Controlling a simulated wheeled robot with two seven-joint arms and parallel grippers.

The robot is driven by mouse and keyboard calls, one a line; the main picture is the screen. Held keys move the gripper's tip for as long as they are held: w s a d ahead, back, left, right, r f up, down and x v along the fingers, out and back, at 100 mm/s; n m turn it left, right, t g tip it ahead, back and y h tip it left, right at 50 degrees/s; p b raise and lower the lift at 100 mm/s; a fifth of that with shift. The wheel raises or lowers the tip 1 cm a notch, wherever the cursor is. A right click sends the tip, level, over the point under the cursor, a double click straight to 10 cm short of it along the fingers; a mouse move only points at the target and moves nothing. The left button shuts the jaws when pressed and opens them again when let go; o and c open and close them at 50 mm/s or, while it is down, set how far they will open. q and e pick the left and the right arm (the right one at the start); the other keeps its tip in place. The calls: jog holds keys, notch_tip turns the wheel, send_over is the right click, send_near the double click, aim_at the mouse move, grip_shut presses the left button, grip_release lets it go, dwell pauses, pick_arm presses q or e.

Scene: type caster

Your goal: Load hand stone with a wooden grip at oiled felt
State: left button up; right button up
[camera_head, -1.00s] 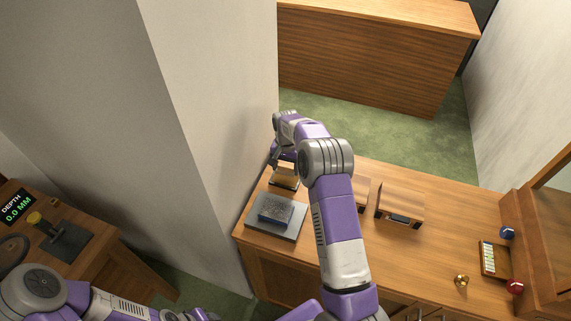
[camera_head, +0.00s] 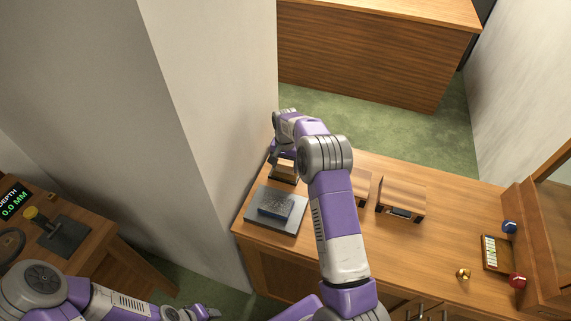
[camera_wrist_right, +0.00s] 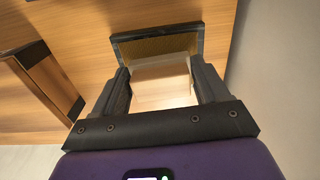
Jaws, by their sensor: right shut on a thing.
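The hand stone with its pale wooden grip (camera_wrist_right: 162,84) is between the two fingers of my right gripper (camera_wrist_right: 160,92), which is shut on it. Just beyond it in the wrist view is the oiled felt (camera_wrist_right: 133,48), a yellow-brown pad with a dark rim. In the head view the wooden grip (camera_head: 285,169) shows below my right gripper (camera_head: 277,160), over a dark-edged base at the bench's far left corner. I cannot tell whether the stone touches the felt. My left gripper (camera_head: 205,313) is low at the left, away from the bench; its jaws are unclear.
A grey plate (camera_head: 292,227) with a blue-grey block (camera_head: 276,207) lies just in front. Wooden blocks with dark fronts (camera_head: 402,199) stand to the right, one partly behind my arm. A wall (camera_head: 215,120) rises close at the left. The bench's right middle is mostly clear.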

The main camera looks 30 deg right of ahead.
aim_at(286, 164)
jog(key=shift+f+b, duration=0.3)
jog(key=shift+f, duration=0.25)
dwell(1.2)
jog(key=shift+r+p, duration=2.3)
jog(key=shift+r, duration=1.25)
jog(key=shift+f, duration=0.1)
